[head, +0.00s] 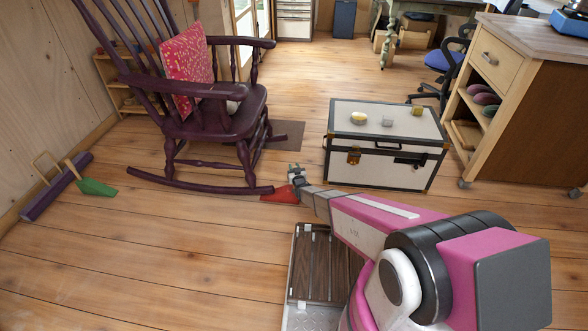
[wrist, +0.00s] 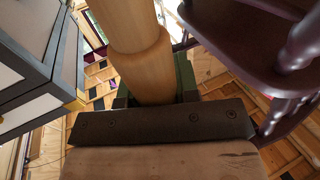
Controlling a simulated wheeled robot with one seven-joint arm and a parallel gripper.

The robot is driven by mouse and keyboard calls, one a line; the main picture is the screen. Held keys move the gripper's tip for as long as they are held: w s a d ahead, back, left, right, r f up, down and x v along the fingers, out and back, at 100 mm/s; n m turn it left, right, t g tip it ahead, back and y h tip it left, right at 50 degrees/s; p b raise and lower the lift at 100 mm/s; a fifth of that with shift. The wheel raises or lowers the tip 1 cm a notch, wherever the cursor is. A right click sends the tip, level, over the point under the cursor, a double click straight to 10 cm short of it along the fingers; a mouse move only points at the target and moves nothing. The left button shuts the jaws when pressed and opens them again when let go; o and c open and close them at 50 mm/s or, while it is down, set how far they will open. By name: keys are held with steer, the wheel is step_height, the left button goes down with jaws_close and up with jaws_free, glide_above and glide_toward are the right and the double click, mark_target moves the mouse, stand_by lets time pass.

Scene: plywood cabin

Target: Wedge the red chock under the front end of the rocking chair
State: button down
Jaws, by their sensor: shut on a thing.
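The purple rocking chair (head: 217,118) faces right in the head view; its near rocker's front tip (head: 268,190) is close above the floor. The red chock (head: 278,195) is low at the floor right at this tip; I cannot tell whether it touches or sits under the rocker. My gripper (head: 297,177) is just above the chock and is shut on it. In the wrist view a pale wooden handle (wrist: 138,50) fills the upper middle, and the chock's red body is hidden. The chair's dark purple parts (wrist: 245,50) show at right there.
A white trunk (head: 385,170) with dark edges stands right of my gripper and shows at left in the wrist view (wrist: 30,65). A green wedge (head: 97,188) with a wooden handle and a purple long block (head: 55,188) lie by the left wall.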

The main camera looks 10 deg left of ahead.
steer(key=shift+f, duration=0.1)
stand_by(0.6)
steer(key=c, duration=0.8)
jaws_free()
steer(key=shift+s, duration=0.15)
